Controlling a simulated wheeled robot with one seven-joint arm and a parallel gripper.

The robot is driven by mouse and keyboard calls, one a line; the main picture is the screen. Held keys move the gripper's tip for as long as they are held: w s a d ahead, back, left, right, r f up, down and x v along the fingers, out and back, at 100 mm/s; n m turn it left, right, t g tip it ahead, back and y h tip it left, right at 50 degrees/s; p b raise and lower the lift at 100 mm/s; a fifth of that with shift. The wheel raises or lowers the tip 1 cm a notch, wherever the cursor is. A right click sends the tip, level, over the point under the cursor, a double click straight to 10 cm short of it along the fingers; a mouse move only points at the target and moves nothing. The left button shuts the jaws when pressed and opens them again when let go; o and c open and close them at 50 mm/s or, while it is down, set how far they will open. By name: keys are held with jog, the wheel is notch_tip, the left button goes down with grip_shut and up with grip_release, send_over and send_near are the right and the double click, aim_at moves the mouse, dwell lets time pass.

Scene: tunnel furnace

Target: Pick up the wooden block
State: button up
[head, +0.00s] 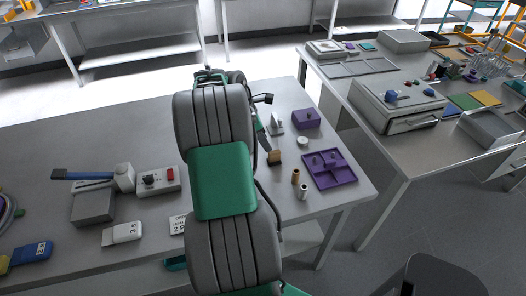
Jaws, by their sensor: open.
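A small brown wooden block (274,158) sits on the near grey table, just right of my arm, in the head view. My gripper (266,141) shows only in part, as a dark finger pointing down beside my arm, close to the block's upper left. The rest of it is hidden behind my arm. It is open, and I cannot tell whether it touches the block.
Right of the block are a purple compartment tray (342,182), a purple box (306,118), a white round piece (302,141), a grey bracket (277,124) and two small cylinders (295,176). A control box (156,182) stands left. The table's right edge is near the tray.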

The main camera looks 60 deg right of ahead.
aim_at(274, 152)
jog(key=shift+s+d+f, duration=0.2)
jog(key=shift+s+f, duration=0.25)
jog(key=shift+s, duration=0.1)
jog(key=shift+s+d+f, duration=0.15)
jog(key=shift+s+f, duration=0.25)
jog(key=shift+s, duration=0.15)
jog(key=x, duration=0.3)
jog(key=p+x, duration=0.1)
jog(key=shift+w+d+f, duration=0.15)
jog(key=shift+w+f, duration=0.05)
jog(key=shift+w, duration=0.1)
grip_shut()
